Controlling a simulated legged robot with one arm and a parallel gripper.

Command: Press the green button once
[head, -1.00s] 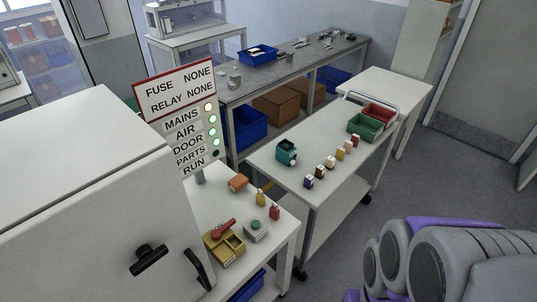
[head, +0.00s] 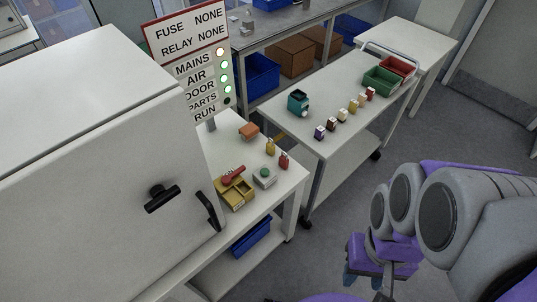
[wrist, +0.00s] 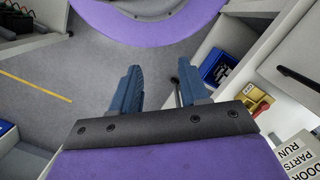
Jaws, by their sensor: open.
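The green button is a small green dome on a grey-white box (head: 265,176), on the near end of a white table beside the cabinet. My gripper (head: 368,280) hangs low over the floor to the right of that table, apart from it. In the wrist view my gripper (wrist: 156,88) shows two blue fingers spread apart with nothing between them. The green button cannot be made out in the wrist view.
A grey cabinet (head: 120,200) stands left. A trolley (head: 340,135) with several small blocks stands behind. Floor at right is clear.

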